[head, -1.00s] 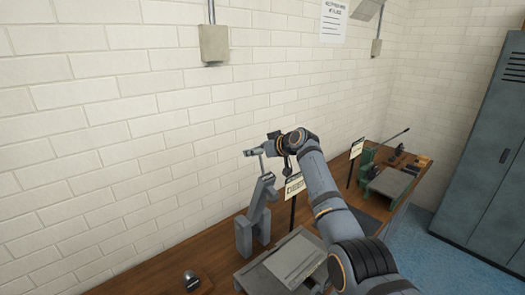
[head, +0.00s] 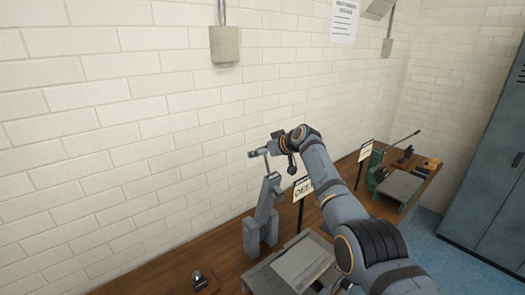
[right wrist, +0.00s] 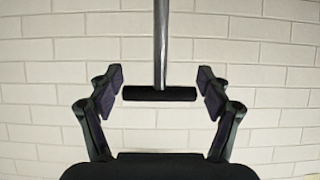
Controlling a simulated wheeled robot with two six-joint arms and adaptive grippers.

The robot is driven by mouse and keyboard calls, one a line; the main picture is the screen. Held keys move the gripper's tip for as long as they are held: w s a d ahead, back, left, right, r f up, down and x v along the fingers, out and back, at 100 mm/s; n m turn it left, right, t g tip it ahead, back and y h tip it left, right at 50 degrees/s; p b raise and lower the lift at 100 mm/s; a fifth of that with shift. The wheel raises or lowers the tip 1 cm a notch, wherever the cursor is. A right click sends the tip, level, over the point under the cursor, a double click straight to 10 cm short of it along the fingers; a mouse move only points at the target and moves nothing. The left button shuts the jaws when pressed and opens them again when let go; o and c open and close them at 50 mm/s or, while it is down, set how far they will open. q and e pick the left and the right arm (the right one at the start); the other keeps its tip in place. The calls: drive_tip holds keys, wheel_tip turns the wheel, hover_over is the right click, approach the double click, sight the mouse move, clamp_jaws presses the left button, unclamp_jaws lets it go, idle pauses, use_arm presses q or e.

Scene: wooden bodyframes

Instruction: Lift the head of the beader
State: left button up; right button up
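The grey beader (head: 262,215) stands on the wooden bench beside the wall, its upright body leaning and a thin rod rising from its top. In the right wrist view, a metal rod (right wrist: 160,45) ends in a black crossbar handle (right wrist: 160,94). My right gripper (head: 254,155) is at the top of the rod. In the right wrist view its fingers (right wrist: 160,82) are spread on both sides of the handle, with a gap at each end and no contact visible. My left gripper is not in view.
A grey plate (head: 300,264) lies on a low stand beside the beader. A sign (head: 303,189) stands behind my right arm, its text partly hidden. A green machine (head: 378,170) with a long lever is further right. A small metal-topped object (head: 198,278) sits at the near left.

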drive_tip(key=shift+o, duration=0.3)
drive_tip(key=shift+r, duration=0.15)
drive_tip(key=shift+s+d+r, duration=0.35)
drive_tip(key=shift+s, duration=0.05)
drive_tip(key=v, duration=1)
drive_tip(key=shift+s+d, duration=0.2)
drive_tip(key=shift+s, duration=0.1)
